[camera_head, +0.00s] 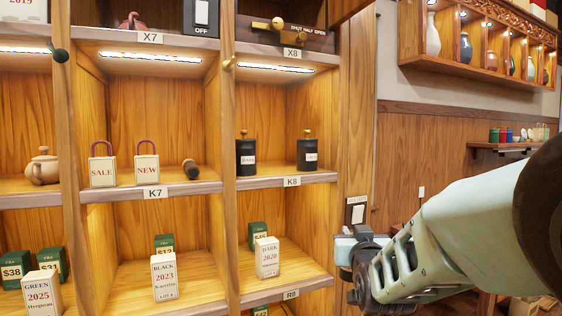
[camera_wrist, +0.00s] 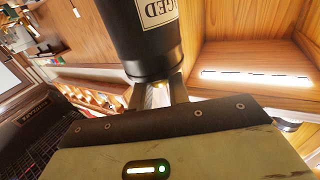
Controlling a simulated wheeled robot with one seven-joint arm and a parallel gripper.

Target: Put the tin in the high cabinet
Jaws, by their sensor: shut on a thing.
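A black tin (camera_wrist: 140,45) with a pale label, which reads upside down and ends in "GED", fills the upper middle of the wrist view. In the head view my gripper (camera_head: 350,245) is at the lower right, beside the shelf unit's right post, and I cannot make out the held tin there. A high wall cabinet (camera_head: 470,68) with several vases is at the upper right. The high compartment X8 (camera_head: 292,40) bears a "SHUT HALF OPEN" plate with a brass knob. I cannot tell which is the task's cabinet.
Two black tins, one left (camera_head: 246,157) and one right (camera_head: 308,154), stand in compartment K8. Boxes (camera_head: 267,257) stand on the shelf below. The shelf unit's right post (camera_head: 354,110) is close to my gripper.

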